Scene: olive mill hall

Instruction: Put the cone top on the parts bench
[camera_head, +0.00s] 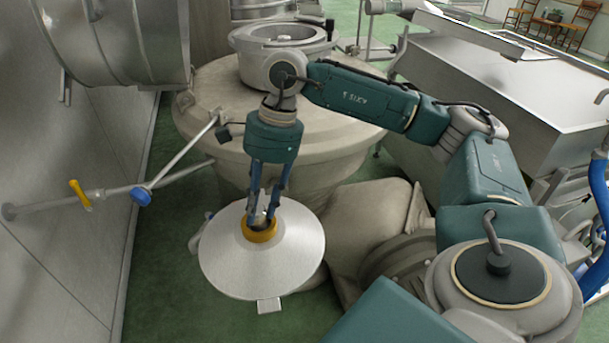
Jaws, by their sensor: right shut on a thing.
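The cone top (300,262) is a wide, pale metal disc with a yellow-orange collar (260,231) at its centre. My right gripper (263,218) points down and is shut on the middle of the cone top, at the collar. The disc hangs slightly tilted, and a small tab shows at its lower edge. It appears to be above the green floor, in front of the large round vessel. I cannot make out a parts bench for certain. My left gripper is not in view.
A large beige vessel (205,100) with a round opening stands behind the cone top. A pipe with a blue knob (141,196) and yellow handle (80,195) crosses at the left. A long steel trough (490,85) stands at the right. Green floor (175,290) is bare lower left.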

